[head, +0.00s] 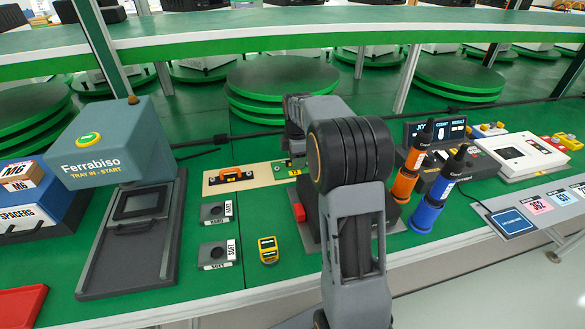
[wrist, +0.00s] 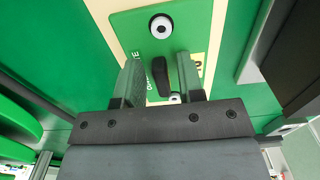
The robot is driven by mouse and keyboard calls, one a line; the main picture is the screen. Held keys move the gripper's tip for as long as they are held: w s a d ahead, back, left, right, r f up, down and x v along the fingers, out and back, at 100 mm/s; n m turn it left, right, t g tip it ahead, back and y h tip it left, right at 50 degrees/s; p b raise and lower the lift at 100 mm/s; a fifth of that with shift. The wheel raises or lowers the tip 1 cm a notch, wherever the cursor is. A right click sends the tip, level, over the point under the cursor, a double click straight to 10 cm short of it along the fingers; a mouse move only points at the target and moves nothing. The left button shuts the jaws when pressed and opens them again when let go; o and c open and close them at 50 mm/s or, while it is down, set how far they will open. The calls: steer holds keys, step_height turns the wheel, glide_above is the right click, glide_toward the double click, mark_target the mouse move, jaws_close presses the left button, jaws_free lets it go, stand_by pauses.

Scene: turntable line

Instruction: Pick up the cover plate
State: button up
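The cover plate seems to be the green plate (wrist: 139,27) in the wrist view, lying on a cream board (wrist: 104,12). It has a round bolt-like fitting near its top edge and a black upright handle (wrist: 160,75) in its middle. My gripper (wrist: 161,75) is open, with one finger on each side of the handle and visible gaps to it. I cannot tell how far down the fingers reach. In the head view a green plate (head: 283,171) shows at the right end of the cream board (head: 215,188), partly hidden by my arm.
An orange-handled part (head: 236,174) lies on the same board. Two grey blocks (head: 214,254) and a yellow device (head: 268,249) stand in front. The Ferrabiso machine (head: 110,150) is at left. Orange (head: 405,182) and blue (head: 428,212) bottles stand right of my arm.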

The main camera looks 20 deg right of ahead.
jaws_close()
steer(key=shift+r, duration=0.1)
